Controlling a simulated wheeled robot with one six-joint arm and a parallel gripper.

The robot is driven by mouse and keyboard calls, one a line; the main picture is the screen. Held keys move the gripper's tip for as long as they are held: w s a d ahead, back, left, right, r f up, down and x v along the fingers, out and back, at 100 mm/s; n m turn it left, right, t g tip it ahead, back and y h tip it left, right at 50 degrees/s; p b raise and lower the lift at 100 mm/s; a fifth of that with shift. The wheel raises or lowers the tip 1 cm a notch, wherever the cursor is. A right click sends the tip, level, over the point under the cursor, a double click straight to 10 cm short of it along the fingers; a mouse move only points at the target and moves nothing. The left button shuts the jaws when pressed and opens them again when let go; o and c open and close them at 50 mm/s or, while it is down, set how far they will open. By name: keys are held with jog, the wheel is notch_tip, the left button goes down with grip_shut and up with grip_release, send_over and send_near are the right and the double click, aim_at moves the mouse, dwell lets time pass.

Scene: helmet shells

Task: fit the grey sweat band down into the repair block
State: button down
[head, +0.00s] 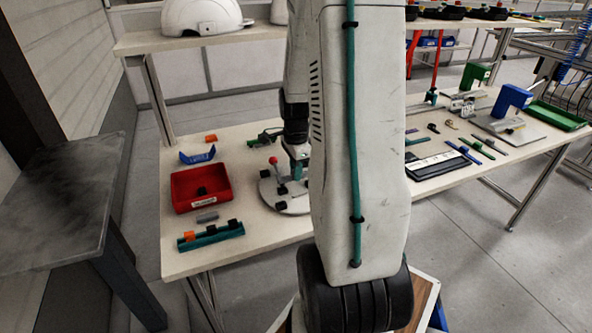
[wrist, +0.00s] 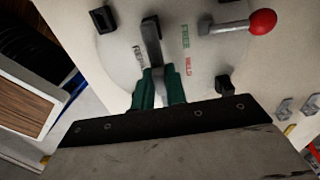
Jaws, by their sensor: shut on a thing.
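My gripper (wrist: 160,72) has green fingers and is shut on a narrow grey piece, seemingly the sweat band (wrist: 154,50). This piece runs out beyond the fingertips to a dark end over a pale round plate (wrist: 120,65). I cannot tell whether it touches the plate or sits in a slot. In the head view my gripper (head: 298,172) is low over the same plate (head: 292,207), partly hidden by my arm. The repair block cannot be told for certain; the plate carries several black blocks (wrist: 224,82) and a red-knobbed lever (wrist: 262,21) beside FREE and HOLD labels.
Left of the plate are a red bin (head: 178,206), a small grey block (head: 207,216), a blue holder (head: 197,155) and a teal rack (head: 195,243) with orange and black pieces. A dark tray (head: 433,168) and tools lie right of my arm. A white helmet shell (head: 203,14) stands above.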

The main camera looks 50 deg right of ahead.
jog(key=shift+f, duration=1.2)
jog(key=c, duration=1.3)
grip_release()
jog(key=shift+c, duration=0.2)
jog(key=shift+r, duration=0.15)
notch_tip(320, 180, up, 8)
jog(key=shift+f, duration=0.2)
